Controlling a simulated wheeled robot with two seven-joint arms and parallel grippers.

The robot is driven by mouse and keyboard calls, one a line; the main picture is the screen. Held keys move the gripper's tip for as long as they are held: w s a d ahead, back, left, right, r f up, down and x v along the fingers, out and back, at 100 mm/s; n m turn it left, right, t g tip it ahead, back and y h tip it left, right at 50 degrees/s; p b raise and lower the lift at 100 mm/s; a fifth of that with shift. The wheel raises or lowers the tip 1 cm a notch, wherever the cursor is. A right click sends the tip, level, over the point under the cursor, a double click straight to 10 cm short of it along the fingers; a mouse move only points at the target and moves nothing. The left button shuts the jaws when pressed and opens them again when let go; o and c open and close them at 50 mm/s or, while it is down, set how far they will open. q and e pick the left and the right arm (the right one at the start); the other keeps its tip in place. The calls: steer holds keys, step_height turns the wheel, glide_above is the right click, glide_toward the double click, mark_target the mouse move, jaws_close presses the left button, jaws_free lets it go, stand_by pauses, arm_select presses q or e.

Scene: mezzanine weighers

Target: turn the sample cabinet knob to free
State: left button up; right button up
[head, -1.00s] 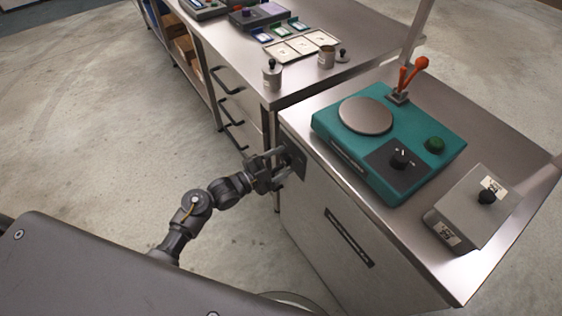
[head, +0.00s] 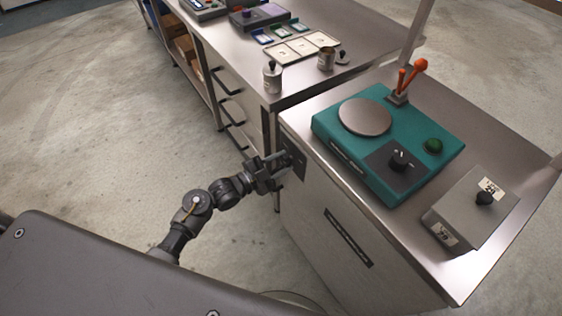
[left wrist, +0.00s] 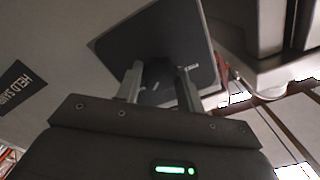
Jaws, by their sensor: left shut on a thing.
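The sample cabinet (head: 305,205) is the grey body under the steel top, at the right of the head view. A dark square plate (head: 299,168) sits high on its front; this plate (left wrist: 195,45) also fills the upper middle of the left wrist view. My left gripper (head: 284,161) is at the plate, its fingers pointing at it. In the left wrist view, my left gripper (left wrist: 158,82) has its two fingers on either side of the knob (left wrist: 157,72), shut on it. The knob is mostly hidden, and its setting cannot be read. My right gripper is out of view.
A teal scale (head: 385,175) and a grey box with a black knob (head: 465,215) stand on the cabinet top. A steel bench (head: 240,55) with drawer handles, jars and trays adjoins it behind. The floor to the left is clear.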

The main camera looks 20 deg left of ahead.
arm_select(q)
steer(key=shift+r+n, duration=0.1)
steer(key=shift+n, duration=0.3)
steer(key=n+p, duration=0.2)
steer(key=shift+n, duration=0.4)
steer(key=shift+n+p, duration=0.5)
steer(key=shift+n, duration=0.4)
steer(key=shift+s+n+p, duration=0.1)
steer(key=shift+n+p, duration=0.35)
steer(key=shift+n, duration=0.45)
steer(key=n+p, duration=0.2)
steer(key=n, duration=0.2)
steer(key=shift+d+n, duration=0.1)
steer(key=shift+n, duration=0.2)
steer(key=n+p, duration=0.1)
steer(key=n, duration=0.1)
steer(key=shift+n, duration=0.3)
steer(key=n+p, duration=0.2)
steer(key=n, duration=0.3)
steer(key=shift+p, duration=0.3)
steer(key=shift+n+p, duration=0.45)
steer(key=shift+n, duration=1.05)
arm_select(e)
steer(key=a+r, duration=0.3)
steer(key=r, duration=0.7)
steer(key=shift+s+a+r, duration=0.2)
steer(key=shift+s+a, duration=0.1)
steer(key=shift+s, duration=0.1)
arm_select(q)
steer(key=shift+f, duration=0.2)
